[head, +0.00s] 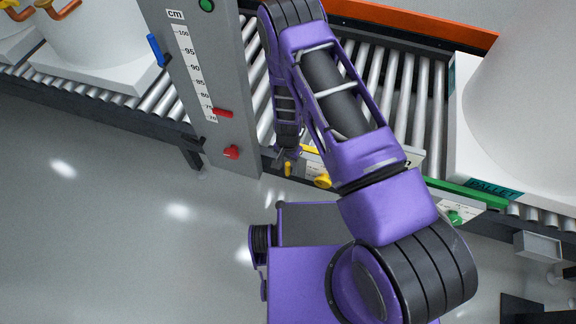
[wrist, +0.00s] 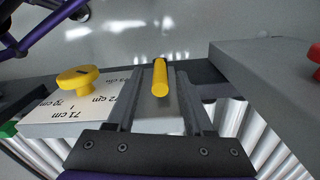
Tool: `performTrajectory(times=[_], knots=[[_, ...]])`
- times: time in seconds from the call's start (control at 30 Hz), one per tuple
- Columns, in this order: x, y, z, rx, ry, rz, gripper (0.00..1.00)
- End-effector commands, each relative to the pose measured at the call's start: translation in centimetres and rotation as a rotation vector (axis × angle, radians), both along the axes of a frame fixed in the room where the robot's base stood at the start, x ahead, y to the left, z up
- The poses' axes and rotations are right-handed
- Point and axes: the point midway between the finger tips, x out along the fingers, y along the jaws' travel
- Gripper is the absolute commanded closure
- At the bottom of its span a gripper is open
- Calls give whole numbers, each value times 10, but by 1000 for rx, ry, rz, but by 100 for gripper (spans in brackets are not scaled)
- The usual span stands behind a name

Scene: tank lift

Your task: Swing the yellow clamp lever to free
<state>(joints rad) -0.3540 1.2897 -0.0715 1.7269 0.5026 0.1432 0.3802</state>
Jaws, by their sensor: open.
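The yellow clamp lever (wrist: 160,78) shows in the wrist view as a short rounded bar, pointing toward the camera. My gripper (wrist: 158,72) is open, with one dark finger on each side of the lever. I cannot tell whether either finger touches it. In the head view the lever (head: 288,169) is a small yellow piece at the conveyor's near edge, right at the tip of my gripper (head: 286,155). The lever's mounting is partly hidden by my fingers.
A yellow knob (wrist: 77,79) sits left of the lever on a white plate marked in centimetres. A green pallet strip (head: 468,193) lies right. Open floor (head: 100,220) is in front.

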Motion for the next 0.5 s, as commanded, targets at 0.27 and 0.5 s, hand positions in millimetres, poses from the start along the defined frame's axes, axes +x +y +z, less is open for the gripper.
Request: performTrajectory(times=[0.27, 0.5], knots=[[0, 0, -4, 0, 0, 0, 48], [0, 0, -4, 0, 0, 0, 78]])
